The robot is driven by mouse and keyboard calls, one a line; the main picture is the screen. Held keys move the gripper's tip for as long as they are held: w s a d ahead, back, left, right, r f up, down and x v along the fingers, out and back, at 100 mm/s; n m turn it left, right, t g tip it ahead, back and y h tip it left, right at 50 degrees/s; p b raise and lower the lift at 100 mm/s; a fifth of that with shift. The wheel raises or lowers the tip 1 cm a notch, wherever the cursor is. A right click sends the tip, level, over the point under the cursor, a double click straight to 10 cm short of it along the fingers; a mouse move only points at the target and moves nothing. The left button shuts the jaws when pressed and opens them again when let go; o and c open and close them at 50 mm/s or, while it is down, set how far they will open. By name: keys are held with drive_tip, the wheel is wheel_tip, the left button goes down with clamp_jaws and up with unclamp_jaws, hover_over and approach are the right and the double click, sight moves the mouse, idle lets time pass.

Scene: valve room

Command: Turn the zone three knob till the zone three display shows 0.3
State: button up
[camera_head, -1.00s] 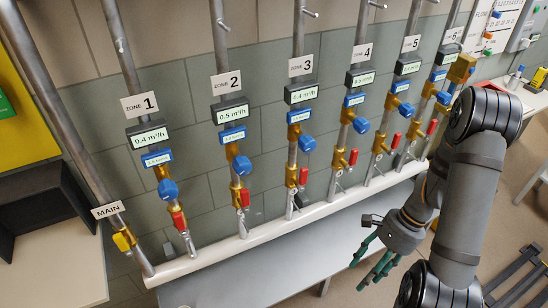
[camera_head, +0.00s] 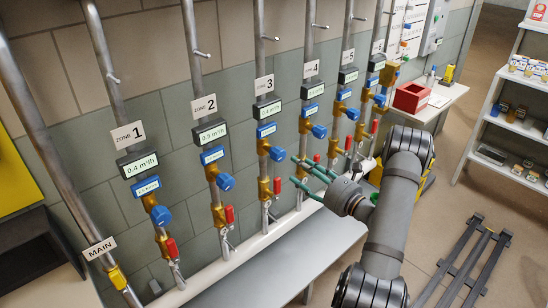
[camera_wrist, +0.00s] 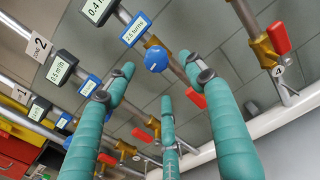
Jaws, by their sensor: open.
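The zone three knob (camera_head: 277,154) is blue and round, on the brass valve of the pipe with the "ZONE 3" sign (camera_head: 263,84). The zone three display (camera_head: 267,109) is above it; its digits are small in the head view. In the wrist view, the display at the top (camera_wrist: 97,10) reads 0.4 and is cut off by the edge. Below it are a blue box reading about 2.5 turns (camera_wrist: 135,30) and the blue knob (camera_wrist: 157,59). My gripper (camera_head: 301,170) has green fingers, spread open and empty, just right of and below the knob. I see no contact.
A red lever (camera_head: 277,185) is below the knob, near my fingers. The zone two knob (camera_head: 226,181) and zone four knob (camera_head: 319,131) flank it. A white ledge (camera_head: 240,256) runs along the pipes' base. A red box (camera_head: 410,97) stands on the table at back right.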

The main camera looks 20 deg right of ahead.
sight(282, 157)
drive_tip(key=shift+n, duration=0.3)
drive_tip(key=x, duration=0.3)
drive_tip(key=p+x, duration=0.1)
drive_tip(key=x, duration=0.1)
drive_tip(key=p+x, duration=0.1)
drive_tip(key=x, duration=0.2)
drive_tip(key=shift+w+a, duration=0.25)
drive_tip(key=shift+a, duration=0.25)
drive_tip(key=shift+p+x, duration=0.35)
drive_tip(key=shift+x, duration=0.45)
drive_tip(key=shift+c, duration=0.8)
drive_tip(key=c, duration=1)
drive_tip(key=m, duration=0.3)
drive_tip(key=shift+p, duration=0.3)
drive_tip(key=shift+f+m, duration=0.1)
drive_tip(key=shift+m, duration=0.6)
drive_tip(key=shift+s, duration=0.1)
